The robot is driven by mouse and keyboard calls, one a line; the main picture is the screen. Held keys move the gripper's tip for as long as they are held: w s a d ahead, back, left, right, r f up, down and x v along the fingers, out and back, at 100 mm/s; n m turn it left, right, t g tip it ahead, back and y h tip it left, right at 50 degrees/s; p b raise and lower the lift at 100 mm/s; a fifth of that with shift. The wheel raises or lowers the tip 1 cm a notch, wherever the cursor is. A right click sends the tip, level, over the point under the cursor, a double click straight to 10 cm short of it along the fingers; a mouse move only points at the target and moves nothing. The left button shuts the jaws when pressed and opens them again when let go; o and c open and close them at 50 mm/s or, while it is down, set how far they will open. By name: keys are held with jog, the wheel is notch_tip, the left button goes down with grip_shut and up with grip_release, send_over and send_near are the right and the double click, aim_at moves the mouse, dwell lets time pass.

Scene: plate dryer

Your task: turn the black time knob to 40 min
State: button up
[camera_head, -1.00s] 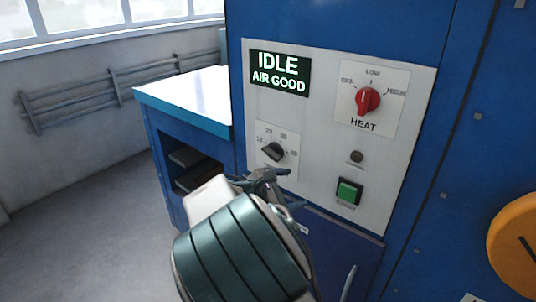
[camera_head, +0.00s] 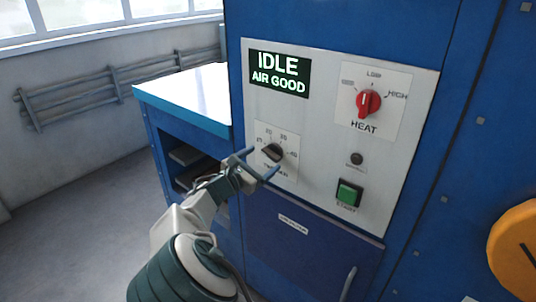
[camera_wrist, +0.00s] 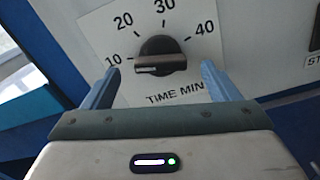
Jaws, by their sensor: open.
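The black time knob (camera_head: 272,152) sits on a white dial plate on the panel's lower left. In the wrist view the knob (camera_wrist: 160,52) shows marks 10, 20, 30 and 40 around it and "TIME MIN" below. Its grip bar lies nearly level, with a white line on its left end, toward the 10 side. My gripper (camera_head: 257,164) is open in front of the dial. In the wrist view its two blue fingers (camera_wrist: 158,76) stand left and right of the knob, with gaps on both sides; I see no contact.
A green start button (camera_head: 348,193) and a small dark round fitting (camera_head: 357,158) lie right of the time dial. The display (camera_head: 279,74) reads "IDLE AIR GOOD". A blue bench (camera_head: 185,98) stands left.

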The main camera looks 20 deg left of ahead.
aim_at(269, 155)
jog(key=shift+x, duration=1.85)
jog(key=c, duration=1)
